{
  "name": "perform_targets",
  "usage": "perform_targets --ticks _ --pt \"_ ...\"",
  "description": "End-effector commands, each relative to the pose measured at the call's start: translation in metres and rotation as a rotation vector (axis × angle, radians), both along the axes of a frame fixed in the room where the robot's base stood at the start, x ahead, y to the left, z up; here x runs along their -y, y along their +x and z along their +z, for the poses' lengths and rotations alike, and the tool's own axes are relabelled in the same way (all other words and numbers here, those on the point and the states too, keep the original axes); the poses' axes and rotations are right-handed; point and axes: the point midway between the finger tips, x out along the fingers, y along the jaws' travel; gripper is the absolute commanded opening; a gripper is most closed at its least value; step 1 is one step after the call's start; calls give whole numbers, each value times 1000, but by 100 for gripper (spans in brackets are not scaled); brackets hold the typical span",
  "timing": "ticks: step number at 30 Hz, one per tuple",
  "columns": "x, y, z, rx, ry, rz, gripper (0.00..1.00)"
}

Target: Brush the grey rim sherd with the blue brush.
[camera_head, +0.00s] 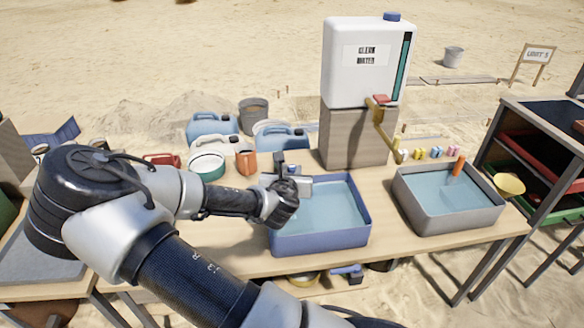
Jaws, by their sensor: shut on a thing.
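My gripper (283,172) is at the end of the arm, over the left wall of the blue basin (370,235), which holds water. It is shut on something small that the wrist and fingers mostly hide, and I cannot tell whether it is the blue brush. No grey rim sherd can be made out; it may be hidden behind my arm.
A grey water basin (425,222) with an orange handle (458,166) in it stands right. A white water tank (365,85) with a tap stands on a block (340,135) behind. Blue jugs (210,125), an orange cup (246,160) and a white-green bowl (207,166) stand back left. A shelf rack (545,145) is far right.

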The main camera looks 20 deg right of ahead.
Motion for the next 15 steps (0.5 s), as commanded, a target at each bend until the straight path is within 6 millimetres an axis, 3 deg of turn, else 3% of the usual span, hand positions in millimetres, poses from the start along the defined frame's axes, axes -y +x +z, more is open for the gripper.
perform_targets --ticks 15 --pt "0 0 -58 1 1 -2 0"
